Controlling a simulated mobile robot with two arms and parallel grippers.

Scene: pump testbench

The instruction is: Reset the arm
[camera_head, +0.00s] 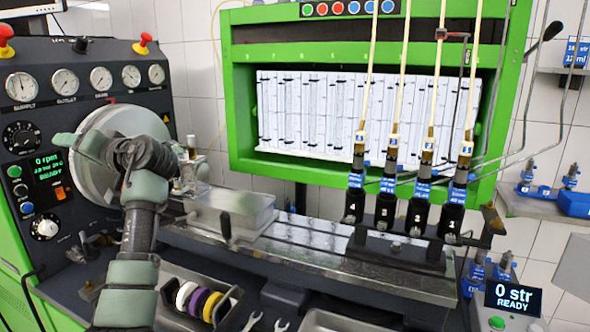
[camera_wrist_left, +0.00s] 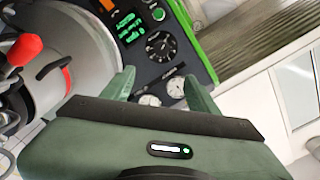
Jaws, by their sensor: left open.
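My left arm (camera_head: 127,289) rises from the bottom left in the head view and bends at the wrist in front of the grey round drum. My left gripper (camera_head: 78,146), green-grey, is at the front of the drum, with its fingers pointing left towards the panel. In the left wrist view the two fingers of the gripper (camera_wrist_left: 160,84) stand apart with nothing between them. The drum (camera_head: 141,121) also shows in the left wrist view (camera_wrist_left: 85,42), close to the fingers; I cannot tell whether they touch. My right gripper is out of view.
The control panel (camera_head: 82,113) with gauges, dials and a display stands behind the gripper. A bench rail (camera_head: 322,252) runs right to four black holders with injectors (camera_head: 386,205). A tray of coloured rings (camera_head: 197,300) lies below. A green frame (camera_head: 238,100) stands behind.

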